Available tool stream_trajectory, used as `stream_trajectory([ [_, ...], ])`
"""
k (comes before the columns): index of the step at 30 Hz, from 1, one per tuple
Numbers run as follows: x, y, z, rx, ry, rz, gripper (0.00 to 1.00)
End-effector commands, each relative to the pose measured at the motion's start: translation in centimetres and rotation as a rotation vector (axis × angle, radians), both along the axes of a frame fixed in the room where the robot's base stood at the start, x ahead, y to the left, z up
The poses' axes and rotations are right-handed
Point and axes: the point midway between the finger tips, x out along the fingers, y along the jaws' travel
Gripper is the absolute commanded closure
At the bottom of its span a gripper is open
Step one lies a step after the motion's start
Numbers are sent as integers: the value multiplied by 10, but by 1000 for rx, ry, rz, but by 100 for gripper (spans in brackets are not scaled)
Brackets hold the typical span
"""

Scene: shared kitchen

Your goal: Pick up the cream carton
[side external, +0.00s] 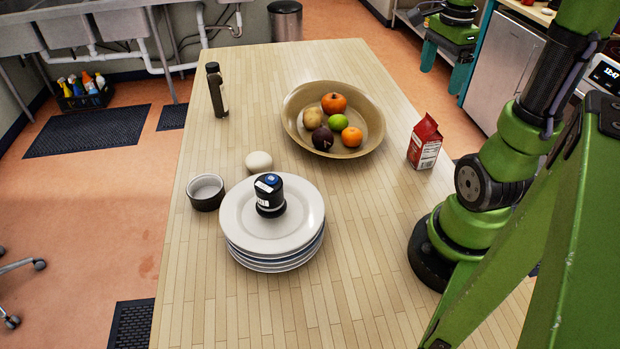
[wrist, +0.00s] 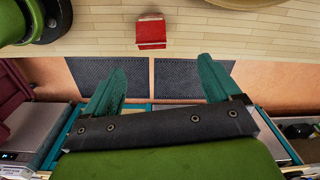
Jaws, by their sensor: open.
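The cream carton (side external: 425,142) is a small red and white carton with a gabled top. It stands upright near the right edge of the wooden table (side external: 330,270), to the right of the fruit bowl. In the wrist view the carton (wrist: 151,32) shows at the top centre, seen from above. My gripper (wrist: 160,75) is open and empty in the wrist view, its two teal fingers wide apart. The carton lies beyond the fingertips, roughly in line with the gap between them and not touching them. In the side view my fingertips are not clearly visible.
A tan bowl (side external: 291,128) of fruit stands left of the carton. A stack of white plates (side external: 300,222) carries a dark jar (side external: 269,196). A small grey bowl (side external: 206,193), a pale round object (side external: 259,161) and a dark bottle (side external: 216,90) stand further left. The table's near part is clear.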

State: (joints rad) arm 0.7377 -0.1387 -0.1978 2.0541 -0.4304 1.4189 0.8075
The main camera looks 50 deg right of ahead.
Motion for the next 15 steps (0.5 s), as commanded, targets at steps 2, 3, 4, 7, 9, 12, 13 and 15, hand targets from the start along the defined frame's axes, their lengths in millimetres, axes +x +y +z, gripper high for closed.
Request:
stream_trajectory([
  [2,-2,1,5,7,13,-81,10],
  [3,-3,2,5,13,17,-109,10],
  [4,-3,3,3,18,20,-124,10],
  [7,-4,4,-6,22,22,-144,10],
  [9,-4,5,-18,24,23,-142,10],
  [12,-4,5,-40,25,23,-141,10],
  [13,-4,5,-46,24,24,-140,10],
  [15,-4,5,-62,24,24,-141,10],
])
